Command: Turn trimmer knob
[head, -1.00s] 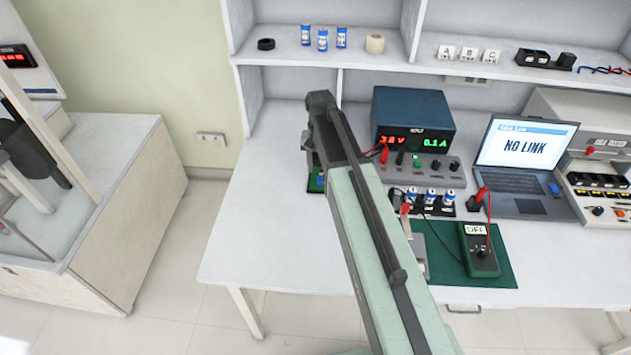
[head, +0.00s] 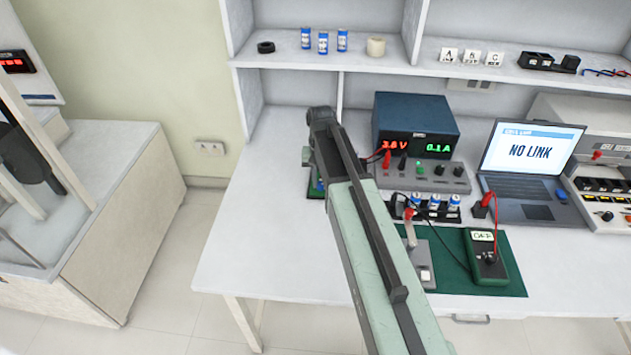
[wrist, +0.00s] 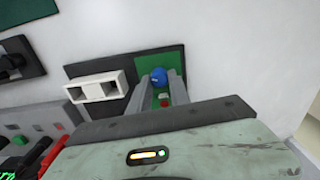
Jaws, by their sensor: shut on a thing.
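The blue trimmer knob (wrist: 159,75) stands on a green circuit board (wrist: 174,56) in the wrist view. My gripper (wrist: 160,80) has its two grey fingers closed around the knob, one on each side. A small red part (wrist: 164,103) shows between the fingers, nearer my wrist. In the head view my arm covers most of the board, and only a sliver of it (head: 316,188) shows at the left of the arm. The knob and fingertips are hidden there. I cannot tell the knob's angle.
A white two-slot block (wrist: 97,88) sits close beside the fingers. A power supply (head: 417,122) reading 0.1 A, a multimeter (head: 486,258) and a laptop (head: 528,158) showing "NO LINK" stand to the right. The bench (head: 260,220) is clear left of my arm.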

